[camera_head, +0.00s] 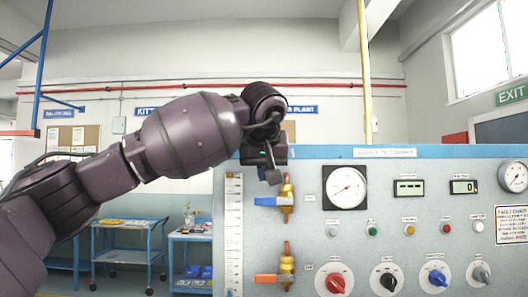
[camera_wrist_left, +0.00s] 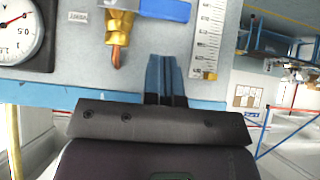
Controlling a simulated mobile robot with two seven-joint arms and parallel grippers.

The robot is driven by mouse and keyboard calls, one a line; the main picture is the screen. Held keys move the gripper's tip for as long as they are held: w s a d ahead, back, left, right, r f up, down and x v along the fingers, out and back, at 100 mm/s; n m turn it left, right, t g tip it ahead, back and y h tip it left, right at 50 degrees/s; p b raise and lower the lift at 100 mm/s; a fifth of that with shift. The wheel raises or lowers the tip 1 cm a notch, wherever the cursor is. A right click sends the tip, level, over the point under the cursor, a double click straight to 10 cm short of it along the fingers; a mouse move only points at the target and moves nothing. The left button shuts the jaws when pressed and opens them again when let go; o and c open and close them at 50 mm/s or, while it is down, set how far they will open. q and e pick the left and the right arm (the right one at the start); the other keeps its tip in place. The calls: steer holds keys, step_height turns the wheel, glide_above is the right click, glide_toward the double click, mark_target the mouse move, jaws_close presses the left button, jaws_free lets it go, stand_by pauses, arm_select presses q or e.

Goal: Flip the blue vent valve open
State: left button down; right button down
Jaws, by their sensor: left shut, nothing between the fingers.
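The blue vent valve handle (camera_head: 272,201) lies level on the panel, reaching left from its brass body (camera_head: 287,191). In the left wrist view, which is upside down, the blue handle (camera_wrist_left: 165,9) shows at the top edge, with the brass body (camera_wrist_left: 118,24) beside it. My left gripper (camera_head: 272,177) is shut and empty. Its fingertips are just above the handle in the head view and appear apart from it. In the left wrist view the closed fingers (camera_wrist_left: 166,78) point toward the handle. My right gripper is in neither view.
Below is a second brass valve with an orange handle (camera_head: 266,278). A white scale (camera_head: 234,235) stands left of the valves, and a round gauge (camera_head: 346,187) is to the right. Several knobs sit along the panel's lower right. Blue carts (camera_head: 130,240) stand behind.

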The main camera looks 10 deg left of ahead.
mark_target(265, 201)
arm_select(q)
steer(key=shift+s+f, duration=0.1)
steer(key=shift+f, duration=1.55)
